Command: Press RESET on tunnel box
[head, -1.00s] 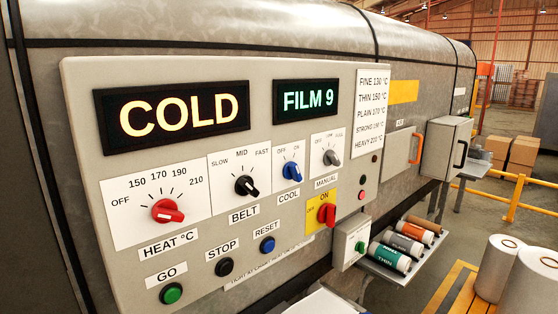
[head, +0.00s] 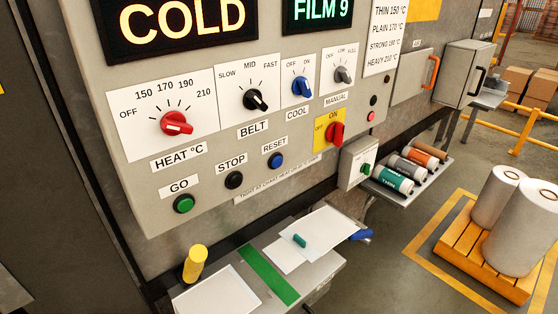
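The tunnel box's grey control panel (head: 225,135) fills the left and middle of the head view. The blue RESET button (head: 275,160) sits low on it, under a RESET label (head: 274,145). To its left are the black STOP button (head: 234,180) and the green GO button (head: 183,204). The display (head: 180,25) reads COLD and a second display (head: 318,10) reads FILM 9. The red heat knob (head: 176,123), black belt knob (head: 255,100), blue cool knob (head: 301,87) and red ON/OFF switch (head: 335,133) sit above and beside the buttons. Neither gripper is in view.
Below the panel, a shelf (head: 325,266) holds white sheets, a green strip (head: 267,274) and a yellow cylinder (head: 195,262). A rack (head: 410,195) of film rolls is to the right. A pallet (head: 470,255) with big white rolls stands on the floor. Floor left of it is clear.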

